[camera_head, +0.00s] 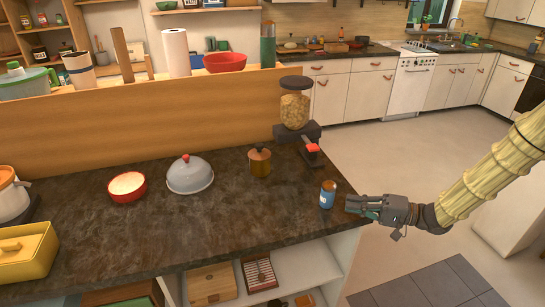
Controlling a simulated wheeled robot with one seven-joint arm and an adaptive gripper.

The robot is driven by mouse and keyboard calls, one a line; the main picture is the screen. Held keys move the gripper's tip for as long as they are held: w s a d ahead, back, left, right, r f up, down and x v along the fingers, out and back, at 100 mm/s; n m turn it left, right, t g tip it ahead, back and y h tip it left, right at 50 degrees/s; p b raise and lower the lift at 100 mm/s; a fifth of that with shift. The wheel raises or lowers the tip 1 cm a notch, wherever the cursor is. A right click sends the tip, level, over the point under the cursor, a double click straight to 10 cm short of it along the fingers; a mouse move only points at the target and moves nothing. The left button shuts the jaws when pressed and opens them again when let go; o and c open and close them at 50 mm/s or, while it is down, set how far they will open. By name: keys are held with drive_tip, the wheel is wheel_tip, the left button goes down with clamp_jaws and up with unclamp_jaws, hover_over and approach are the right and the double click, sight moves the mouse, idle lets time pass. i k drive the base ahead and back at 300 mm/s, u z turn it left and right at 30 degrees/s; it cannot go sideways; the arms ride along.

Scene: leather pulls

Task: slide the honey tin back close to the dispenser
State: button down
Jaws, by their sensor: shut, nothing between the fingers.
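A small blue tin (327,195) with a brownish lid and a pale label stands upright near the right end of the dark counter. The label is too small to read, so I cannot be sure that it is the honey tin. The dispenser (295,108), with a clear jar of yellowish grain, a dark lid and a red handle, stands behind it at the counter's back right. A golden-brown canister (259,162) with a knobbed lid stands left of the dispenser. My gripper (349,204) is shut and empty, just right of the blue tin; I cannot tell whether they touch.
The dark counter (225,225) is clear in front of the canister and between blue tin and dispenser. A grey dome with a red knob (190,174) and a red bowl (127,187) stand further left. A wooden partition (150,127) closes the back. The counter's right edge is near the tin.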

sight(258, 168)
drive_tip(key=i, duration=0.85)
drive_tip(key=z, duration=0.05)
